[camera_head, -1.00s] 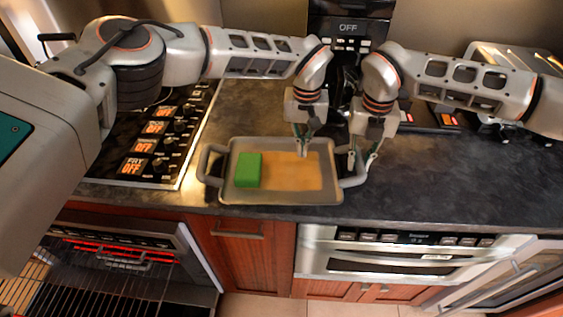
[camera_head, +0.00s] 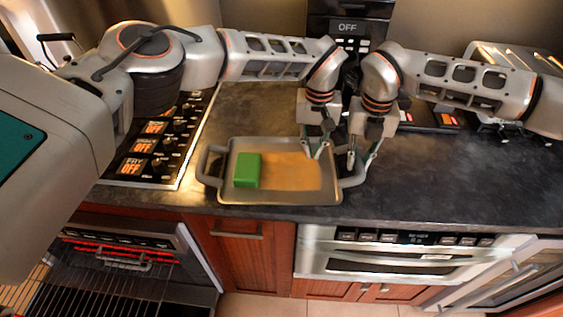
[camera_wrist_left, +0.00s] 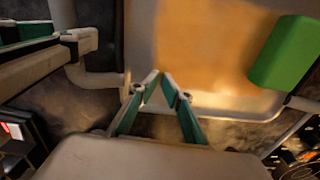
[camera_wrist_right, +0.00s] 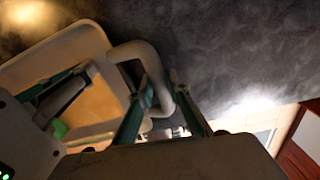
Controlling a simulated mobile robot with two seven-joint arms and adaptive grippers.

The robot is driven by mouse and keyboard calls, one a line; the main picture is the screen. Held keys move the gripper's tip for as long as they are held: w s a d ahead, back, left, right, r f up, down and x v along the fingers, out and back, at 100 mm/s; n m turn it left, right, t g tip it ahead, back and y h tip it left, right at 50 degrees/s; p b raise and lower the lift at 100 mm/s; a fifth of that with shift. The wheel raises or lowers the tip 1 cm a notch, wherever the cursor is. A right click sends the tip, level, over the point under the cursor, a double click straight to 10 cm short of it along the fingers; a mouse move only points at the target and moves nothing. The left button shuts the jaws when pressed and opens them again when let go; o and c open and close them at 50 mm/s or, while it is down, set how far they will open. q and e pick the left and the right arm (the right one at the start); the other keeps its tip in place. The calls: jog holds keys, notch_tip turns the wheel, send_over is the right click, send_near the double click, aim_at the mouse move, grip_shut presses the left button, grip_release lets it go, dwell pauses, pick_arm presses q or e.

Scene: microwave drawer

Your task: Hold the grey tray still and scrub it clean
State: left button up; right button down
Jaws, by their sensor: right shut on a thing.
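The grey tray (camera_head: 300,199) lies on the counter, with an orange-brown stain (camera_head: 295,172) over much of its floor. It also shows in the left wrist view (camera_wrist_left: 225,103). A green sponge (camera_head: 247,170) lies at the left inside the tray, and it shows at the upper right in the left wrist view (camera_wrist_left: 284,52). My right gripper (camera_head: 360,162) is shut on the tray's right handle (camera_wrist_right: 140,52). My left gripper (camera_head: 319,151) is empty over the tray's right far corner, its fingertips nearly together, apart from the sponge.
A stove panel with knobs (camera_head: 160,145) is left of the tray. A black appliance (camera_head: 349,27) stands behind the arms and a toaster (camera_head: 500,65) at the back right. The dark counter (camera_head: 460,185) is clear to the right. An open oven (camera_head: 125,265) is below left.

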aim_at(295, 154)
pick_arm(q)
jog(key=shift+s+a+f, duration=0.1)
jog(key=shift+a+f, duration=0.05)
jog(key=shift+a, duration=0.05)
dwell(0.3)
jog(key=shift+r, duration=0.7)
grip_shut()
jog(key=shift+f, duration=0.65)
dwell(0.3)
jog(key=shift+a, duration=0.1)
jog(key=shift+w+a, duration=0.15)
jog(key=shift+a, duration=0.95)
jog(key=shift+w+a, duration=0.1)
jog(key=shift+a, duration=0.95)
